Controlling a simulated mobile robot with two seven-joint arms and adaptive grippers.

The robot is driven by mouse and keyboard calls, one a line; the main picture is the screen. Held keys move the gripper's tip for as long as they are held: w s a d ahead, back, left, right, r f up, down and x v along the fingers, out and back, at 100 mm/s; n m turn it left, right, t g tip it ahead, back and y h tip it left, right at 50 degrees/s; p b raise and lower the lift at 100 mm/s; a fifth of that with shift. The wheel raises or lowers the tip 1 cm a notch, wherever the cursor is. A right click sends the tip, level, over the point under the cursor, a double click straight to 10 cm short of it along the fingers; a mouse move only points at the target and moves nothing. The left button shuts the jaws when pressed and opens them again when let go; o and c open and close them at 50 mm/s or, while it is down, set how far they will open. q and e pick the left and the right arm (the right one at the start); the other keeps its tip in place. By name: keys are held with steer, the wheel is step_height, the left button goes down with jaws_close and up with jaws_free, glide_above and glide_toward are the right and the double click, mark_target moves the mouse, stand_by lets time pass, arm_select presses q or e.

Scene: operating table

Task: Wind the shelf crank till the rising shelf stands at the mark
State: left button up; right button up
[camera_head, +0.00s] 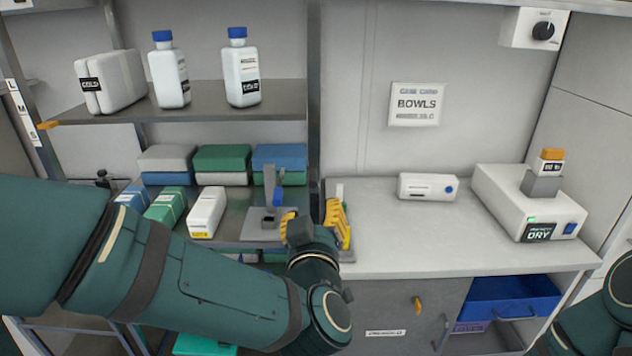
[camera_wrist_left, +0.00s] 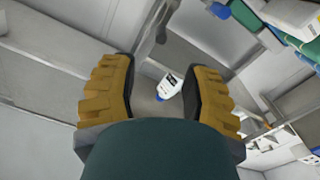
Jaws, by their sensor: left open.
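A grey shelf (camera_head: 205,117) carrying bottles spans the left rack. An orange pointer (camera_head: 48,125) sits at its left end, beside the lower part of a white strip (camera_head: 22,112) lettered L, M, S. A grey fixture (camera_head: 270,190) with a blue part stands on the lower shelf; I cannot tell if it is the crank. My left gripper (camera_head: 318,222) is open, just right of this fixture, with yellow fingers apart. In the left wrist view its fingers (camera_wrist_left: 162,95) are spread, with a white bottle seen between them in the background. My right gripper is out of view.
Stacked packs (camera_head: 222,160) and boxes lie below. The right counter (camera_head: 420,235) has a small white box (camera_head: 428,187) and a DRY unit (camera_head: 525,205). A blue bin (camera_head: 512,297) sits under it. The counter's middle is clear.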

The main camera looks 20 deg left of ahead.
mark_target(313, 171)
arm_select(q)
steer(key=p+x, duration=0.4)
steer(key=x, duration=1)
steer(key=shift+s, duration=0.1)
jaws_close()
